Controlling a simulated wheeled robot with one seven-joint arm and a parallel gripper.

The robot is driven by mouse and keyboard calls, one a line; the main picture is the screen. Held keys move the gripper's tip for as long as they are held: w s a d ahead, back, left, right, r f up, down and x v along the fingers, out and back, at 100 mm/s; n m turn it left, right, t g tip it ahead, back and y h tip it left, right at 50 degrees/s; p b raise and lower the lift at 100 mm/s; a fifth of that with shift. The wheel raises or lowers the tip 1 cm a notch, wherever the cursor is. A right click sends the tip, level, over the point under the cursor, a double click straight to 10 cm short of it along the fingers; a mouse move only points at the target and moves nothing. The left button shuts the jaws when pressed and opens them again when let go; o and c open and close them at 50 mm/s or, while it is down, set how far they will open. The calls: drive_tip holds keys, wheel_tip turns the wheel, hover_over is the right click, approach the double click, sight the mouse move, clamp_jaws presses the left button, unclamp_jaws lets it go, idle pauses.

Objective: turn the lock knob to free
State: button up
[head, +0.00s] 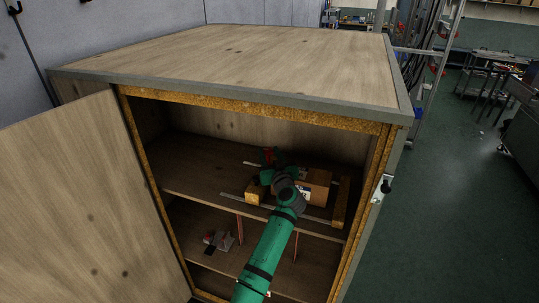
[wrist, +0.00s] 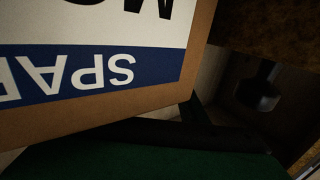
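My green arm reaches into the open wooden cabinet. My gripper (head: 269,158) is over the upper shelf beside a cardboard box; it is small and dark, and its fingers cannot be made out. In the wrist view a dark knob-like piece (wrist: 258,90) shows in shadow, against a wooden part to the right of the box; I cannot tell if it is the lock knob. In the head view a black handle or knob (head: 386,186) on a pale metal plate sits on the cabinet's right outer edge, well apart from my gripper.
The cardboard box (head: 315,185) with a blue and white label (wrist: 80,70) fills much of the wrist view. Wooden blocks (head: 340,203) and metal rails (head: 234,198) lie on the shelf. The cabinet door (head: 70,200) stands open at left. Green floor (head: 450,220) is clear at right.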

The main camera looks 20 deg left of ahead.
drive_tip(key=c, duration=0.6)
drive_tip(key=shift+d, duration=0.1)
drive_tip(key=shift+w+n+y, duration=0.1)
drive_tip(key=shift+n+y, duration=0.2)
drive_tip(key=shift+y, duration=0.1)
drive_tip(key=shift+n+g+y, duration=0.4)
drive_tip(key=shift+g+y, duration=0.1)
drive_tip(key=shift+g, duration=0.1)
drive_tip(key=o, duration=1)
drive_tip(key=shift+o, duration=0.2)
